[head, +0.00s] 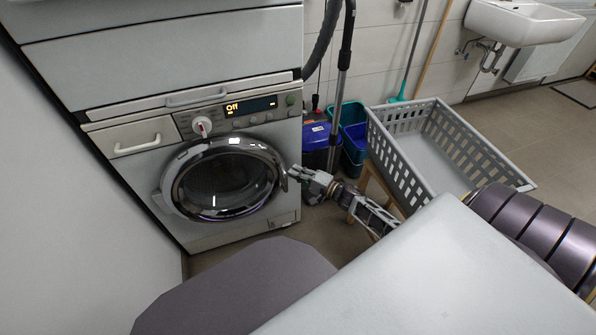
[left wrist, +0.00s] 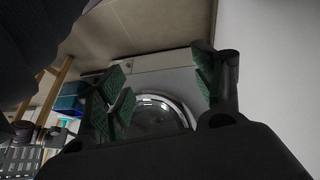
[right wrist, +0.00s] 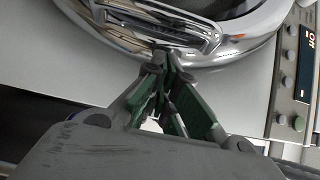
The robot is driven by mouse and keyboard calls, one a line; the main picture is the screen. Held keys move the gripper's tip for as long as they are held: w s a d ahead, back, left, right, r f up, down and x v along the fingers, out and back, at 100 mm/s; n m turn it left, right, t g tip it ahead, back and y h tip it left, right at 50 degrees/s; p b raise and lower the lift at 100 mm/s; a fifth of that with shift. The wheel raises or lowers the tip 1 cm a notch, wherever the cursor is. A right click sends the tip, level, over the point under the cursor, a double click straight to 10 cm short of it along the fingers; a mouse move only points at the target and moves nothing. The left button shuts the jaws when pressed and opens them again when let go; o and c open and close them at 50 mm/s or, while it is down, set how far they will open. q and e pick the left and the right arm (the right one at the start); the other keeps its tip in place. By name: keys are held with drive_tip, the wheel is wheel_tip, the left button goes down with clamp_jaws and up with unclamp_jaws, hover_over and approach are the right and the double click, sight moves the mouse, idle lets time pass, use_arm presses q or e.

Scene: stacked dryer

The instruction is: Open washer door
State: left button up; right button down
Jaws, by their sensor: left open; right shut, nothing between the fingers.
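The washer (head: 150,168) stands at the left with its round chrome-rimmed door (head: 222,182). The door looks closed, its dark glass facing me. My right gripper (head: 293,172) is at the door's right edge. In the right wrist view its fingertips (right wrist: 168,52) are shut with nothing between them, right at the chrome rim by the door handle (right wrist: 165,30); whether they touch it I cannot tell. My left gripper shows in the left wrist view (left wrist: 165,88), open and empty, with the washer door (left wrist: 155,115) between and beyond its fingers. It is not visible in the head view.
A dial and a display reading "Off" (head: 250,106) sit above the door. A sink (head: 525,22) is at the back right. A wall borders the left.

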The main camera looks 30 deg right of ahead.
use_arm(q)
drive_tip(key=shift+d+f, duration=0.15)
drive_tip(key=shift+f, duration=0.75)
use_arm(e)
drive_tip(key=shift+s+a, duration=0.7)
drive_tip(key=shift+a, duration=0.05)
use_arm(q)
drive_tip(key=shift+s+r, duration=0.1)
